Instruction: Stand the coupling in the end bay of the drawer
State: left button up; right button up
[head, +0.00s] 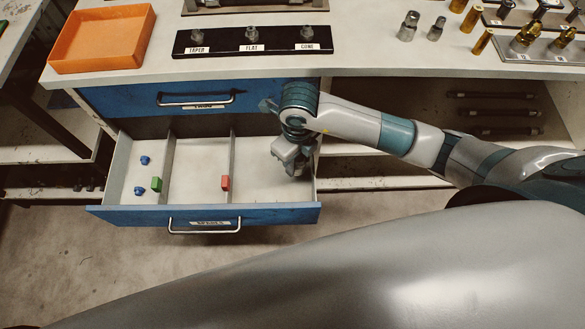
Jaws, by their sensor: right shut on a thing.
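The open drawer (245,213) has a blue front, pale walls and three bays split by two dividers. I cannot tell whether the coupling touches the bay floor. My left gripper is not in view.
The closed upper drawer (130,100) and bench edge are just behind. An orange tray (100,40) and black fitting rack (250,48) stand above.

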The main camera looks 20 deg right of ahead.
aim_at(297, 166)
notch_tip(297, 166, down, 2)
jog(key=shift+f, duration=0.6)
jog(key=shift+f, duration=1.85)
jog(key=shift+f, duration=0.1)
